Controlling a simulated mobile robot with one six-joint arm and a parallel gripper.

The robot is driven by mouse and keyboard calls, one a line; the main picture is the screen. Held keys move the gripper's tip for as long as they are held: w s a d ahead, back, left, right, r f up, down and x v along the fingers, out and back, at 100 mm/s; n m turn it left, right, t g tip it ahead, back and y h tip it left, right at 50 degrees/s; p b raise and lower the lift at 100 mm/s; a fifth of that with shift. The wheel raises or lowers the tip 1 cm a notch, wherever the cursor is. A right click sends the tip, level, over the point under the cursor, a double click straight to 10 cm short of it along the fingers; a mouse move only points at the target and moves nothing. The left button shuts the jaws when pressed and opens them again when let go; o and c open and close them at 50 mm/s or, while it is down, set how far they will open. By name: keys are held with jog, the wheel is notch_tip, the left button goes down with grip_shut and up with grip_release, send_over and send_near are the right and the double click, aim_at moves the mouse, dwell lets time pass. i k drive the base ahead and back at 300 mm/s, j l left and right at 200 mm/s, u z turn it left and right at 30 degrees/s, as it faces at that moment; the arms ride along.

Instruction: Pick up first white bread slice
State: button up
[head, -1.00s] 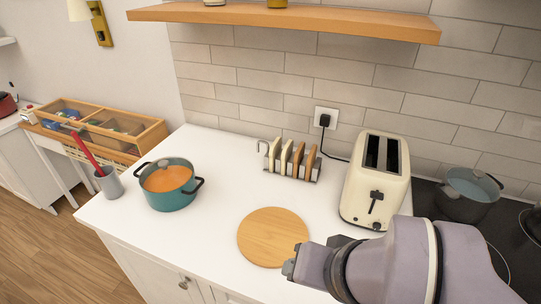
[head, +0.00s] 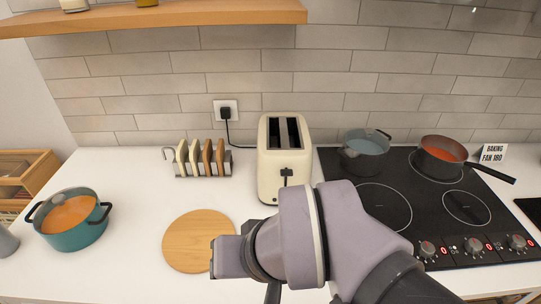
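A metal toast rack (head: 203,174) stands on the white counter against the tiled wall, left of the toaster. Several bread slices stand upright in it. The two on the left are pale: a first white bread slice (head: 182,155) and a second white bread slice (head: 195,157). Brown bread slices (head: 219,157) stand to their right. My arm reaches in from the lower right, and its wrist is over the right edge of the round wooden board, in front of the rack and apart from it. My gripper's fingers do not show.
A cream toaster (head: 284,165) with two empty-looking slots stands right of the rack. A round wooden board (head: 190,240) lies in front. A teal pot (head: 75,230) is at the left. A black hob (head: 390,180) with pots is at the right. A wooden shelf (head: 200,17) hangs above.

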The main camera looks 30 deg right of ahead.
aim_at(183, 150)
jog(key=i+j, duration=0.15)
jog(key=j, duration=0.25)
jog(key=i+j, duration=0.15)
jog(key=j, duration=0.2)
jog(key=i+j, duration=0.15)
jog(key=j, duration=0.25)
jog(key=i+j, duration=0.15)
jog(key=j, duration=0.25)
jog(key=i+j, duration=0.15)
jog(key=j, duration=0.2)
jog(key=i+j, duration=0.15)
jog(key=j, duration=0.25)
